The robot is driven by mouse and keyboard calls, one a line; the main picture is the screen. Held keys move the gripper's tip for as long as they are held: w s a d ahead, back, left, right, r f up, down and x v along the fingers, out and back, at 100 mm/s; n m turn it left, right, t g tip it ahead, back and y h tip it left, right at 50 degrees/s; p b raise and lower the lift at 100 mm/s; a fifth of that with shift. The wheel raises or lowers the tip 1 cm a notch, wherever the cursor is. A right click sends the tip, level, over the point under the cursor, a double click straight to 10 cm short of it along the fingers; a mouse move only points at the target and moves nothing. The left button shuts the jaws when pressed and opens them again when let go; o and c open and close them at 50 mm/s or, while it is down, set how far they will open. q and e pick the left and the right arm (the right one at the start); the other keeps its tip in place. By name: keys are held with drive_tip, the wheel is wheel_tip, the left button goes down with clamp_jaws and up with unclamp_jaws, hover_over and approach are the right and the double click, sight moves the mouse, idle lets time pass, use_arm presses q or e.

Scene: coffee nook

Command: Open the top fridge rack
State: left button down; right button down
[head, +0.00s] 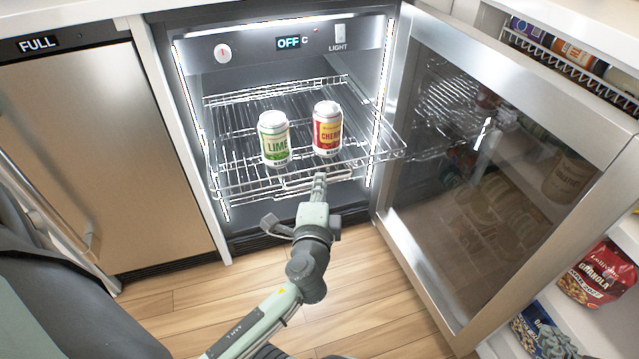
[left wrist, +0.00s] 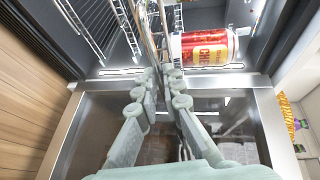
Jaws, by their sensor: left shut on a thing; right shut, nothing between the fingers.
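The top fridge rack (head: 235,185) is a wire shelf. Its front corner reaches past the right side of the fridge opening, so it stands partly out. A green lime can (head: 274,139) and a red and yellow cherry can (head: 327,128) stand upright on it. My left gripper (head: 319,180) is at the middle of the rack's front edge, below the cherry can. In the left wrist view its fingers (left wrist: 166,78) are closed on the front wires, with the cherry can (left wrist: 203,48) close by. My right gripper is not in view.
The fridge door (head: 500,170) stands wide open at the right. A lower wire rack (head: 300,182) shows beneath. A closed steel appliance (head: 110,150) with a bar handle is at the left. Shelves with a granola bag (head: 600,275) are at the far right. Wooden floor lies in front.

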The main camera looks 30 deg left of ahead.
use_arm(q)
drive_tip(key=c, duration=1.6)
unclamp_jaws()
drive_tip(key=shift+c, duration=0.2)
drive_tip(key=v, duration=0.7)
drive_tip(key=shift+s, duration=0.3)
use_arm(e)
drive_tip(key=shift+f, duration=0.1)
